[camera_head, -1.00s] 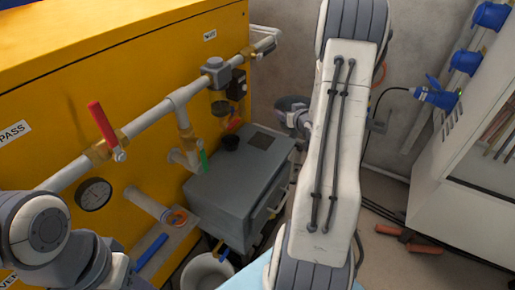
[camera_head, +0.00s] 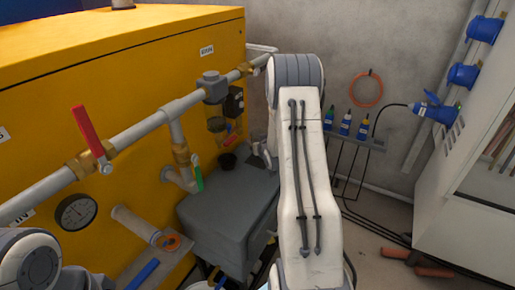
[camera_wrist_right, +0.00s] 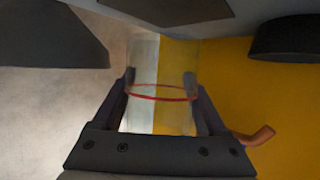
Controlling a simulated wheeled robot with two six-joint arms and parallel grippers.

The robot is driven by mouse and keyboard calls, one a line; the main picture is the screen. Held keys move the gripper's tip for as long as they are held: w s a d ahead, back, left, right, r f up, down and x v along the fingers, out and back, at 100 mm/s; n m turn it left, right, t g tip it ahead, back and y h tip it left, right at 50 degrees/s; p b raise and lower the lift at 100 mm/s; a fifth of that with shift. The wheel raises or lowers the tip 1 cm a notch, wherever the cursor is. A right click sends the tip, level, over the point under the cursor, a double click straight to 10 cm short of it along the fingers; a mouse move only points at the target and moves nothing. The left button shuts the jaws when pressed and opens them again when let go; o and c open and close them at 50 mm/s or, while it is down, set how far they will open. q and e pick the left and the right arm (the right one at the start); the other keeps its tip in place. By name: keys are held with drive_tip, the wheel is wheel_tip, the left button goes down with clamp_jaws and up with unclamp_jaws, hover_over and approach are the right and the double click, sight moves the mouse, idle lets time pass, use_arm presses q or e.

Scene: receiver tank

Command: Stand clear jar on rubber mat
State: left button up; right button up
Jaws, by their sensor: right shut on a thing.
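In the right wrist view my right gripper (camera_wrist_right: 160,79) is shut on a clear jar (camera_wrist_right: 159,112), with one finger on each side. The jar is see-through and has a thin red ring around it. A pale surface and yellow panel show through it. In the head view my right arm hides most of this gripper, and I cannot make out the jar there. A grey box (camera_head: 225,215) stands beside the yellow cabinet. A dark patch at its back may be the rubber mat, but I cannot tell. My left arm shows at the lower left; its gripper is out of frame.
The yellow cabinet (camera_head: 120,60) carries a pipe with a red-handled valve (camera_head: 90,135), a gauge (camera_head: 76,212) and a grey filter unit (camera_head: 215,87). Several bottles (camera_head: 345,124) stand by the back wall.

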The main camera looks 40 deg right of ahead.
drive_tip(key=shift+f, duration=1.15)
drive_tip(key=shift+f+b, duration=0.2)
drive_tip(key=shift+b, duration=0.2)
drive_tip(key=o, duration=1.5)
drive_tip(key=shift+r+p, duration=0.3)
drive_tip(key=p+v, duration=0.2)
drive_tip(key=v, duration=1)
drive_tip(key=shift+s+f, duration=0.1)
